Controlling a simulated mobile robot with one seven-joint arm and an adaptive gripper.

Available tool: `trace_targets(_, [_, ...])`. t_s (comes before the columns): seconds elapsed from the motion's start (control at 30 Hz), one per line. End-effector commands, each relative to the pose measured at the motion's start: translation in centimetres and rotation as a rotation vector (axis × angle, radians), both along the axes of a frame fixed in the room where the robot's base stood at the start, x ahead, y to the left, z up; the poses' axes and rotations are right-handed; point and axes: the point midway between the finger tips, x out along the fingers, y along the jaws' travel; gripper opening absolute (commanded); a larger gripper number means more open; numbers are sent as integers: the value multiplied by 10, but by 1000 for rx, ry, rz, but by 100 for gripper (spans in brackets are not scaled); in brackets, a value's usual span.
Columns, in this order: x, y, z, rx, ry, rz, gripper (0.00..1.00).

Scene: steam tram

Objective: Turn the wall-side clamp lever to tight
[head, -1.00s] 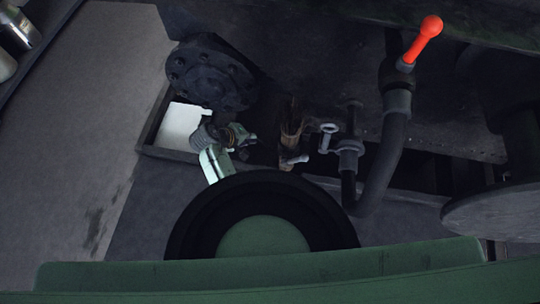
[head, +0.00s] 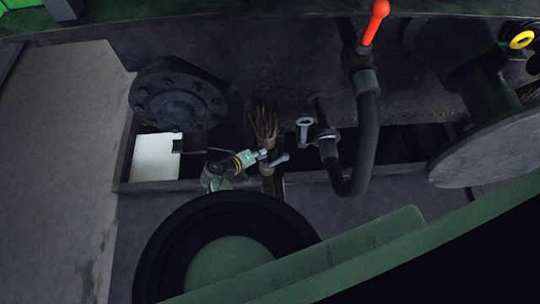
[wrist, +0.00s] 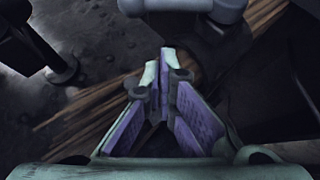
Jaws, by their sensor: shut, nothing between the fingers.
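My gripper (head: 264,155) is shut and empty, its tip close beside a small grey lever (head: 279,160) on an upright post. A bundle of straw-like bristles (head: 264,125) stands above that lever. A second grey lever (head: 305,130) is on the pipe fitting just to the right. I cannot tell for sure which one is the wall-side clamp lever. In the wrist view the fingers (wrist: 164,70) meet in front of the brown straw bundle (wrist: 85,108). A pale grey rounded part (wrist: 190,6) lies just beyond the fingertips; whether they touch it is unclear.
A thick dark pipe (head: 365,140) with a red-knobbed handle (head: 376,20) rises at the right. A round bolted flange (head: 178,95) is at the left, above a white sheet (head: 155,160). A black-rimmed green round seat (head: 160,240) is in front. A round plate (head: 485,150) is at the far right.

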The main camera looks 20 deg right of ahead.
Motion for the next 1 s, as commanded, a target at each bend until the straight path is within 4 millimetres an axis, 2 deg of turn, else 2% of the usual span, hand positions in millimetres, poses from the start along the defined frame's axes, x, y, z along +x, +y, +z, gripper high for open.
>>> trace_targets(0.07, [3,-12,-8,0,3,-2,0])
trace_targets(0.1, [-2,-16,-12,1,3,-2,0])
trace_targets(0.3, [-10,-30,-27,1,0,0,0])
trace_targets(0.77, [-12,-35,-30,6,-1,0,0])
trace_targets(0.93, [-16,-44,-30,90,-26,-4,0])
trace_targets(1.0, [-18,-50,-38,102,-29,-3,0])
